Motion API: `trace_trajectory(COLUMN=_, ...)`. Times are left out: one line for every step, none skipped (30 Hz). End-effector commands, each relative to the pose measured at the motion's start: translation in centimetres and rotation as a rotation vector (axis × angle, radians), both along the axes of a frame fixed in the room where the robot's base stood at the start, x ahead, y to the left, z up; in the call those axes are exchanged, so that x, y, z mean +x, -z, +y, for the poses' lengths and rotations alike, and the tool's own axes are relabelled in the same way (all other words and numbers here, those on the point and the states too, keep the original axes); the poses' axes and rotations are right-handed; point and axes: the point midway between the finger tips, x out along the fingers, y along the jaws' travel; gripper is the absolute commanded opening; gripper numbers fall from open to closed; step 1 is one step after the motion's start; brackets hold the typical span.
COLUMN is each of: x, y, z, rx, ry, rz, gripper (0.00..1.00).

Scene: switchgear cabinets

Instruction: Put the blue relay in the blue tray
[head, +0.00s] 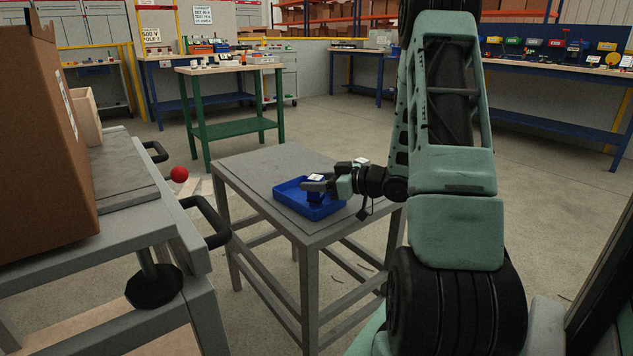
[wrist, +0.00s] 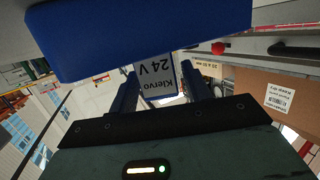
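The blue tray (head: 335,208) lies on a small grey table. My gripper (head: 316,187) reaches in from the right, level, with its fingers over the tray. It is shut on the blue relay (head: 316,197), which shows below the fingers within the tray's outline. I cannot tell if the relay touches the tray floor. In the wrist view, the relay's white label (wrist: 158,80), reading "Klervo 24 V", sits between the two fingers (wrist: 160,92). That view looks upside down, and a blue wall of the tray (wrist: 140,30) fills its top.
The grey table (head: 250,170) has bare top around the tray. At left stands a grey cart (head: 125,195) with black handles, a red knob (head: 179,174) and a cardboard box (head: 45,140). A green workbench (head: 230,100) stands behind, with open floor between.

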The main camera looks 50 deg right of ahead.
Motion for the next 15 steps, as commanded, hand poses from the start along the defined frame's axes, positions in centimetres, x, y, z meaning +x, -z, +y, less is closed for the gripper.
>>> trace_trajectory(x=0.0, y=0.0, z=0.0, rx=0.000, ry=0.000, rz=0.000, gripper=0.54)
trace_trajectory(x=0.0, y=0.0, z=0.0, rx=0.000, ry=0.000, rz=0.000, gripper=0.54)
trace_trajectory(x=0.0, y=0.0, z=0.0, rx=0.000, ry=0.000, rz=0.000, gripper=0.54)
trace_trajectory(x=0.0, y=0.0, z=0.0, rx=0.000, ry=0.000, rz=0.000, gripper=0.54)
trace_trajectory(x=0.0, y=0.0, z=0.0, rx=0.000, ry=0.000, rz=0.000, gripper=0.54)
trace_trajectory(x=0.0, y=0.0, z=0.0, rx=0.000, ry=0.000, rz=0.000, gripper=0.54)
trace_trajectory(x=0.0, y=0.0, z=0.0, rx=0.000, ry=0.000, rz=0.000, gripper=0.54)
trace_trajectory(x=0.0, y=-0.1, z=0.0, rx=0.000, ry=0.000, rz=0.000, gripper=0.54)
trace_trajectory(x=0.0, y=-0.2, z=0.0, rx=0.000, ry=0.000, rz=0.000, gripper=0.54)
trace_trajectory(x=0.0, y=-0.3, z=0.0, rx=-0.001, ry=0.000, rz=0.000, gripper=0.54)
trace_trajectory(x=0.0, y=-0.6, z=0.0, rx=-0.001, ry=0.000, rz=-0.001, gripper=0.54)
trace_trajectory(x=-0.4, y=-0.5, z=-0.2, rx=0.000, ry=0.002, rz=0.001, gripper=0.54)
trace_trajectory(x=-0.7, y=-0.6, z=-0.3, rx=0.000, ry=0.002, rz=0.001, gripper=0.54)
trace_trajectory(x=-1.1, y=-0.7, z=-0.4, rx=0.000, ry=0.002, rz=0.001, gripper=0.54)
trace_trajectory(x=-1.7, y=-0.9, z=-0.6, rx=0.000, ry=0.003, rz=0.000, gripper=0.54)
